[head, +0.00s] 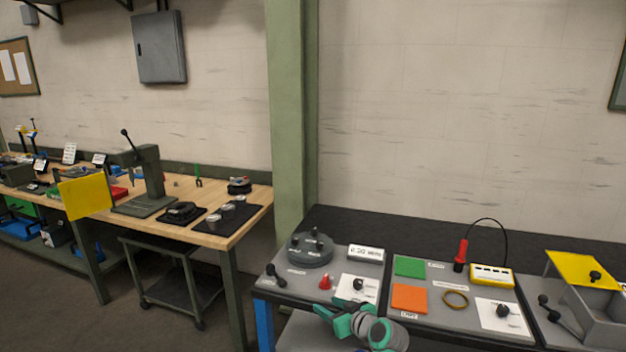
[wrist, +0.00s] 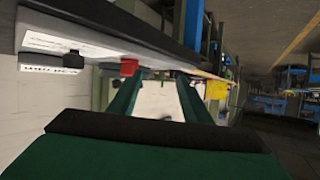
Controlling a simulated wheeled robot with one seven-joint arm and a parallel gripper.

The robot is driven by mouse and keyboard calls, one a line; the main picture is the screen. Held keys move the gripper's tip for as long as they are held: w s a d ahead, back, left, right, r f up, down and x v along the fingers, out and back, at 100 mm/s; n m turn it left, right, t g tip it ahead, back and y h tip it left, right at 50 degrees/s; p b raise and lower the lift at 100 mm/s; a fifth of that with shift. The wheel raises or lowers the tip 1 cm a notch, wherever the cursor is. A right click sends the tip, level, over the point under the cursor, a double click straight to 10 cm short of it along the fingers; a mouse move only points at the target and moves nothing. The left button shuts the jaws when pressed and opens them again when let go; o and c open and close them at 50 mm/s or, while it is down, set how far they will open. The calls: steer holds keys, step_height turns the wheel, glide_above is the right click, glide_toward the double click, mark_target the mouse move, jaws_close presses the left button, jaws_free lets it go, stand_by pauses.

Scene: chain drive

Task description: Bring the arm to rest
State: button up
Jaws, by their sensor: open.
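My gripper (head: 334,319) shows in the head view at the front left edge of the dark bench, with green fingers and a grey and teal wrist behind it. In the wrist view my gripper (wrist: 158,88) is open, with its two green fingers apart and nothing held between them. The gripper is close to the bench's front edge, near a white card (head: 357,288) and a small red part (head: 325,282). In the wrist view a red part (wrist: 129,67) shows beside one finger; I cannot tell whether they touch.
The bench holds a round dark fixture (head: 310,249), green (head: 410,266) and orange (head: 409,298) squares, a yellow meter (head: 491,275) and a grey box (head: 597,318) with a yellow lid. A wooden workbench (head: 222,236) with a press stands left. Open floor (head: 50,290) lies at lower left.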

steer(key=s+a+f+m+h, duration=0.25)
steer(key=s+f, duration=0.35)
steer(key=f, duration=0.4)
steer(key=s+a+f+m+t+h, duration=0.1)
steer(key=s+f+m+h, duration=0.1)
steer(key=s+f, duration=0.8)
steer(key=s+a+f+m+t+h, duration=0.15)
steer(key=s+f, duration=0.25)
steer(key=s, duration=1.2)
steer(key=s+r+h, duration=0.1)
steer(key=s+r, duration=0.3)
steer(key=s, duration=1.4)
steer(key=s+r+t, duration=0.1)
steer(key=s+r, duration=1.2)
steer(key=shift+r, duration=0.3)
steer(key=shift+s+t, duration=0.1)
steer(key=shift+t, duration=0.15)
